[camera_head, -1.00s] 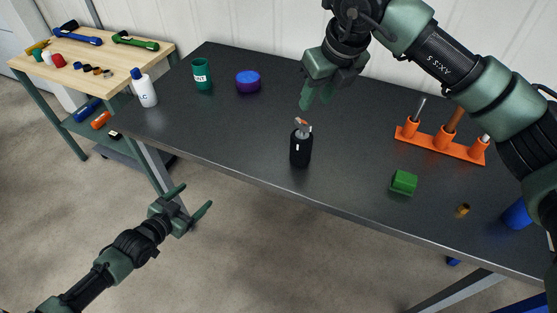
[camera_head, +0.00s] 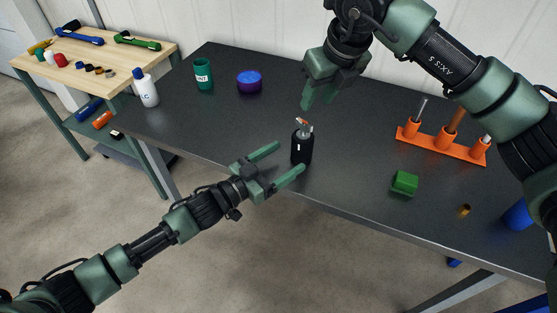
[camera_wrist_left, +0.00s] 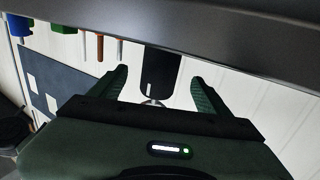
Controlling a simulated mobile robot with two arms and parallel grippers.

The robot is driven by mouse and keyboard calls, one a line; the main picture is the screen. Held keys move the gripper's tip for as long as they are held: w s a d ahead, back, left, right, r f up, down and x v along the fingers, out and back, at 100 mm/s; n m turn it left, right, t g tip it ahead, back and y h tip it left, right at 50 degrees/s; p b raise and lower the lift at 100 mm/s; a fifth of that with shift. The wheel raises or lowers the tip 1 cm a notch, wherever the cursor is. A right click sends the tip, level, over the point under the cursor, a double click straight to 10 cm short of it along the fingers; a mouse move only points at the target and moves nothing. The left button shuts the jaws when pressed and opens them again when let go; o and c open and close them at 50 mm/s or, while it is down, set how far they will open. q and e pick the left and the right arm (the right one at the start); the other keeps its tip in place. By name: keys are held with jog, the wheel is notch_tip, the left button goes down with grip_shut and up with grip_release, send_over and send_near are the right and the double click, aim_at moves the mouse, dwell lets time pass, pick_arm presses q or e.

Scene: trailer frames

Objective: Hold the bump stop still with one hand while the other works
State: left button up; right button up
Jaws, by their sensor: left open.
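The bump stop seems to be the black cylinder (camera_head: 302,149), upright near the front edge of the dark table, with a small metal and copper-coloured piece on top. My left gripper (camera_head: 291,156) is open at the front edge, its two fingers pointing at the cylinder from the left and front. In the left wrist view, which is upside down, the cylinder (camera_wrist_left: 161,72) shows between and beyond the open fingers (camera_wrist_left: 160,82); I see no contact. My right gripper (camera_head: 317,101) hangs above and behind the cylinder, fingers down and apart, with nothing seen between them.
A wooden bench (camera_head: 110,65) stands at left.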

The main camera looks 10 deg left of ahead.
aim_at(302, 147)
pick_arm(q)
jog(key=x, duration=0.7)
jog(key=c, duration=1.6)
